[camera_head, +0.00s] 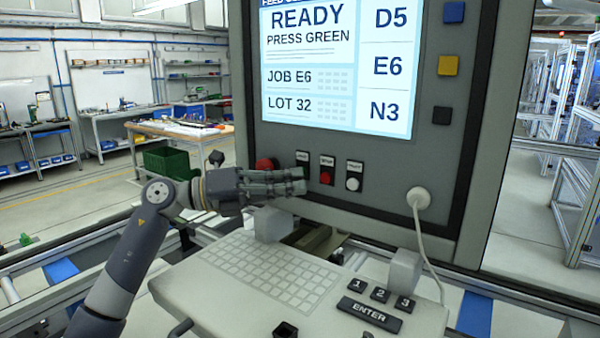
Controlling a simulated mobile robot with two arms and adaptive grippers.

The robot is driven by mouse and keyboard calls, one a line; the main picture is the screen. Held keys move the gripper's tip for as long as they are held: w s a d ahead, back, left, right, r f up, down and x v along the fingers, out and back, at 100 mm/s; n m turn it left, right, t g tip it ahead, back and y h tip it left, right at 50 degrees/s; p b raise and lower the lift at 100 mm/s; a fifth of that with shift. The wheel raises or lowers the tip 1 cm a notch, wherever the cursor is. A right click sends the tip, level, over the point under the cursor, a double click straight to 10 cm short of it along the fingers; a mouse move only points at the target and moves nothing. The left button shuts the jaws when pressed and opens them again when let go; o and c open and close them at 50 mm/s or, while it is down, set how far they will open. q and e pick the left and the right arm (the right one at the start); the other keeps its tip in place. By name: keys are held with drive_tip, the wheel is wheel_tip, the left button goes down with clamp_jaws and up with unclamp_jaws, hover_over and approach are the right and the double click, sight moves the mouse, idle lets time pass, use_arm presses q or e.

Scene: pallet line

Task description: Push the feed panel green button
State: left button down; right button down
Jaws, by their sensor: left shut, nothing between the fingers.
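The feed panel (390,158) stands upright in front of me. Its screen (335,60) reads "READY PRESS GREEN". Below the screen are three small label plates; a red button (326,178) sits under the middle one and a white button (353,184) under the right one. No green button shows; the spot under the left label (303,158) is hidden by my left gripper. My left gripper (300,181) is shut and empty, its fingertips in front of that spot, just left of the red button. Whether it touches the panel I cannot tell. My right gripper is not in view.
A larger red knob (266,165) is partly hidden behind my left gripper. A keyboard shelf (190,290) with keys and an ENTER key (368,314) juts out below. A white cable plug (418,198) sits at the panel's lower right. Workbenches stand far left.

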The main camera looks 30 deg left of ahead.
use_arm(q)
drive_tip(key=shift+w, duration=0.2)
drive_tip(key=shift+s, duration=0.15)
idle(0.3)
drive_tip(key=shift+s+b, duration=0.65)
drive_tip(key=shift+s, duration=0.1)
drive_tip(key=s+b, duration=0.4)
drive_tip(key=s, duration=0.1)
drive_tip(key=shift+a+b, duration=0.25)
drive_tip(key=shift+b, duration=0.05)
